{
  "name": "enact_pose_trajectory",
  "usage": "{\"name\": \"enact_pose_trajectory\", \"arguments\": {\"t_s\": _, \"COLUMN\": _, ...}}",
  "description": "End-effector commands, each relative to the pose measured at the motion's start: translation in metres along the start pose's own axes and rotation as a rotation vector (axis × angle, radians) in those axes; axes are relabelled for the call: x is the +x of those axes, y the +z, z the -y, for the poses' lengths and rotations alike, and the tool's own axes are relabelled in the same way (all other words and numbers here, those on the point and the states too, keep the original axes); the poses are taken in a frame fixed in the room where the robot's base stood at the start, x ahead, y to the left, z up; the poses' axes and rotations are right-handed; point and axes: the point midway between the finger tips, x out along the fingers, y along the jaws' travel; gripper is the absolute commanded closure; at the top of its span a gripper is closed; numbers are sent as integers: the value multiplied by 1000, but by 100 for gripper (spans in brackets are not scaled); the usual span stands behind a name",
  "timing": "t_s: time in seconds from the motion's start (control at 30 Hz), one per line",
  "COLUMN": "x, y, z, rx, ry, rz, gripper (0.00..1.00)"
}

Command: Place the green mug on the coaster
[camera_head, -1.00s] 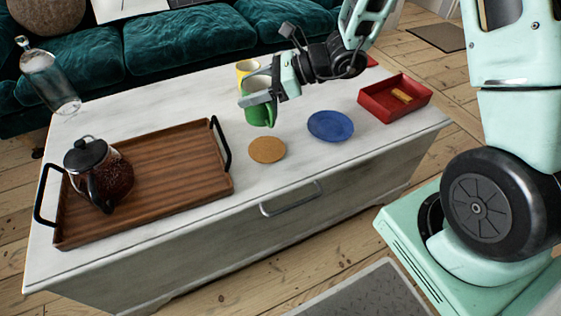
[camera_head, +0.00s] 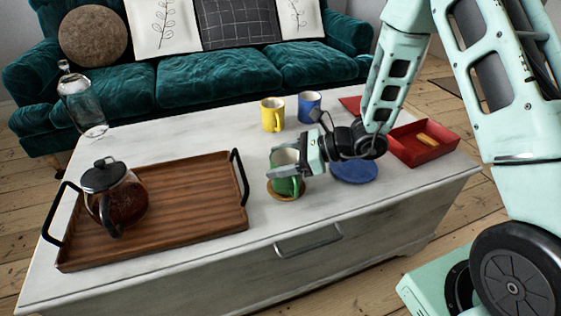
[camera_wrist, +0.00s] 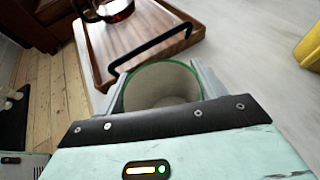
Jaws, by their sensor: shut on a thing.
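The green mug (camera_head: 287,186) is upright between the fingers of my gripper (camera_head: 291,170), which is shut on it. In the wrist view my gripper (camera_wrist: 160,98) clasps the mug (camera_wrist: 163,82), and its pale, empty inside shows. The round tan coaster (camera_head: 284,196) lies on the white table directly under the mug. Most of the coaster is hidden by the mug and gripper. I cannot tell whether the mug's base touches it or hangs just above.
A blue round mat (camera_head: 355,171) lies just right of the coaster. A wooden tray (camera_head: 190,205) with a glass teapot (camera_head: 118,203) is at left. A yellow mug (camera_head: 271,116), a blue mug (camera_head: 309,106) and a glass bottle (camera_head: 84,108) stand behind. A red tray (camera_head: 405,150) is at right.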

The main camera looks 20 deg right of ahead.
Motion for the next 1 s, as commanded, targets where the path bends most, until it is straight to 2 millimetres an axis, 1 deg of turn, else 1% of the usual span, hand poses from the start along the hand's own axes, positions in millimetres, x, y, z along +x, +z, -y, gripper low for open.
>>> {"name": "enact_pose_trajectory", "arguments": {"t_s": 0.2, "x": 1, "y": -3, "z": 0, "rx": 0, "ry": 0, "rz": 1, "gripper": 63}}
{"name": "enact_pose_trajectory", "arguments": {"t_s": 0.23, "x": 1, "y": -3, "z": 0, "rx": 1, "ry": 0, "rz": 0, "gripper": 29}}
{"name": "enact_pose_trajectory", "arguments": {"t_s": 0.27, "x": 1, "y": -2, "z": 0, "rx": 1, "ry": 0, "rz": 0, "gripper": 20}}
{"name": "enact_pose_trajectory", "arguments": {"t_s": 0.3, "x": 1, "y": -2, "z": 0, "rx": 1, "ry": 0, "rz": 0, "gripper": 10}}
{"name": "enact_pose_trajectory", "arguments": {"t_s": 0.57, "x": 1, "y": -2, "z": 0, "rx": 1, "ry": 0, "rz": 0, "gripper": 10}}
{"name": "enact_pose_trajectory", "arguments": {"t_s": 0.67, "x": -1, "y": 2, "z": 0, "rx": 0, "ry": 0, "rz": 0, "gripper": 10}}
{"name": "enact_pose_trajectory", "arguments": {"t_s": 0.77, "x": -12, "y": 2, "z": 1, "rx": 3, "ry": -4, "rz": -1, "gripper": 10}}
{"name": "enact_pose_trajectory", "arguments": {"t_s": 0.87, "x": -31, "y": 3, "z": 1, "rx": 4, "ry": -5, "rz": -1, "gripper": 10}}
{"name": "enact_pose_trajectory", "arguments": {"t_s": 1.0, "x": -63, "y": 3, "z": 1, "rx": 4, "ry": -5, "rz": -1, "gripper": 10}}
